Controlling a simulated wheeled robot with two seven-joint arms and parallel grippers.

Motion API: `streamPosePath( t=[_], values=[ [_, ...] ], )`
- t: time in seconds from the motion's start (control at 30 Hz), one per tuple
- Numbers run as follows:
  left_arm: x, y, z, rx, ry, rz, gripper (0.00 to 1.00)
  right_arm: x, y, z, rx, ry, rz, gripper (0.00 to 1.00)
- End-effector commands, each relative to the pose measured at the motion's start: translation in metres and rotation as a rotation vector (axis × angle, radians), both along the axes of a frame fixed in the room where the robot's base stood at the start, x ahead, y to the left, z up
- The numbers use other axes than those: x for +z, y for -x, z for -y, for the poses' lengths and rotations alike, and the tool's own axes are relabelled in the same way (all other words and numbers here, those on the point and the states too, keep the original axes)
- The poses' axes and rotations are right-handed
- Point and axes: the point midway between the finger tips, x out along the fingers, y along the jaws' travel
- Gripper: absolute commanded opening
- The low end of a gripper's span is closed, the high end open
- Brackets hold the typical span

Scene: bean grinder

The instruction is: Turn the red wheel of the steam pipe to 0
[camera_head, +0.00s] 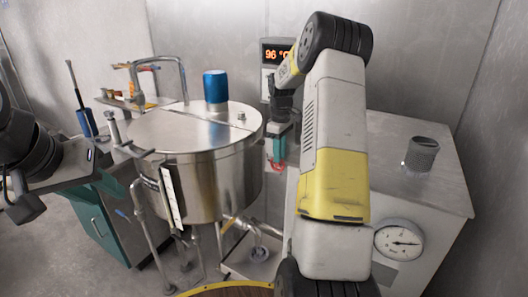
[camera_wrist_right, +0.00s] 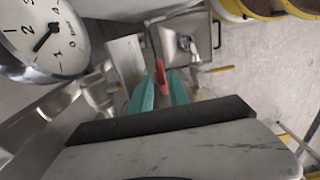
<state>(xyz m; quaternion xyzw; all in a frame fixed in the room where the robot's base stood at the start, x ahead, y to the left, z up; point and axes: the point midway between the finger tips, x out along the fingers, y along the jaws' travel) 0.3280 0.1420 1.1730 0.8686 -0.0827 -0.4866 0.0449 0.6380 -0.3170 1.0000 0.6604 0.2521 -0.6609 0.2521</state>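The red wheel shows edge-on as a narrow red piece (camera_wrist_right: 161,73) in the right wrist view, by the tips of my right gripper (camera_wrist_right: 160,84). Its teal fingers stand apart on either side of the red piece, and contact is not clear. The steam pipe is mostly hidden there. My left gripper (camera_head: 18,200) is at the left edge, dark and partly cut off, away from the wheel; its opening is not clear.
A lidded steel tank (camera_head: 190,130) with a blue cylinder on top stands left of my right gripper. A pale cabinet (camera_head: 430,190) with a dial gauge (camera_head: 398,241) is on the right. A wall display (camera_head: 277,55) reads 96 °C. A gauge (camera_wrist_right: 42,38) fills the wrist view's upper left.

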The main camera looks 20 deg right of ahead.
Motion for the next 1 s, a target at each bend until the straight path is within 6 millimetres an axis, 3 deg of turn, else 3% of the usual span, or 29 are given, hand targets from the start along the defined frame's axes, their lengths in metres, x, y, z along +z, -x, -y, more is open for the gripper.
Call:
streamPosePath(
  t=[0.37, 0.47, 0.5, 1.0],
  values=[
    [0.0, 0.0, 0.0, 0.0, 0.0, 0.0, 0.36, -0.008, 0.0001, -0.0001, -0.001, -0.001, 0.001, 0.22],
    [0.0, 0.0, 0.0, 0.0, 0.0, 0.0, 0.36, -0.0079, 0.0002, -0.0002, -0.001, -0.001, 0.001, 0.02],
    [0.0, 0.0, 0.0, 0.0, 0.0, 0.0, 0.36, -0.0078, 0.0002, -0.0002, -0.001, -0.001, 0.001, 0.0],
    [0.0, 0.0, 0.0, 0.0, 0.0, 0.0, 0.36, -0.0084, 0.0041, 0.003, -0.001, -0.085, 0.093, 0.0]
  ],
)
